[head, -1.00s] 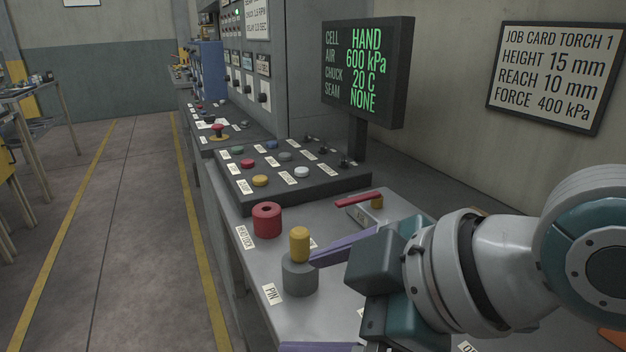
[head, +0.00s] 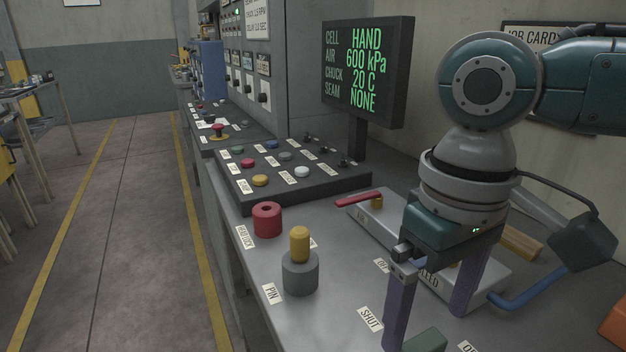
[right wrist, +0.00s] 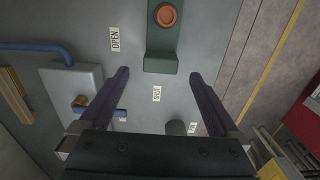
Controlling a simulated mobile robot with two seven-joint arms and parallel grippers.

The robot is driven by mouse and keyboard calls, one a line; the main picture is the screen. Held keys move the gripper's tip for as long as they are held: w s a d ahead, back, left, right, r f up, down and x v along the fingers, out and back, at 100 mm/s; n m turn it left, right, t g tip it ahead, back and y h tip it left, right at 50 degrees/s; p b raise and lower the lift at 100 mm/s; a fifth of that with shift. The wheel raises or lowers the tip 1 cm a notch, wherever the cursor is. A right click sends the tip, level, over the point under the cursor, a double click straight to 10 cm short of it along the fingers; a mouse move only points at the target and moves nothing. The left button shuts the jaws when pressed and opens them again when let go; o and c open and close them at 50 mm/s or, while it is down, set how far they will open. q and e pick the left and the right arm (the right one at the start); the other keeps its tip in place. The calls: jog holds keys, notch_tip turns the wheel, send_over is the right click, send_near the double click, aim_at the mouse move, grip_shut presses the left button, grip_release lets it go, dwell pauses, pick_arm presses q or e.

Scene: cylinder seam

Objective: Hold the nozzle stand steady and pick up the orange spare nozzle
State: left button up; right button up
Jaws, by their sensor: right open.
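The nozzle stand (right wrist: 162,62) is a dark green block on the grey bench. An orange round piece with a darker centre, seemingly the orange spare nozzle (right wrist: 166,15), sits on its far part at the top of the right wrist view. In the head view only a corner of the stand (head: 428,342) shows at the bottom edge; the nozzle is out of frame there. My right gripper (head: 431,328) points down with its purple fingers apart and empty. In the right wrist view its fingertips (right wrist: 159,74) lie either side of the stand's near end, the nozzle beyond them. My left gripper is not in view.
A grey pin holder with a yellow-topped pin (head: 300,270) and a red ring (head: 267,219) stand left of the gripper. A button panel (head: 285,170) and screen (head: 367,72) stand farther back.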

aim_at(421, 339)
notch_tip(421, 339, down, 6)
jog(key=shift+f, duration=0.25)
grip_shut()
dwell(0.8)
dwell(0.3)
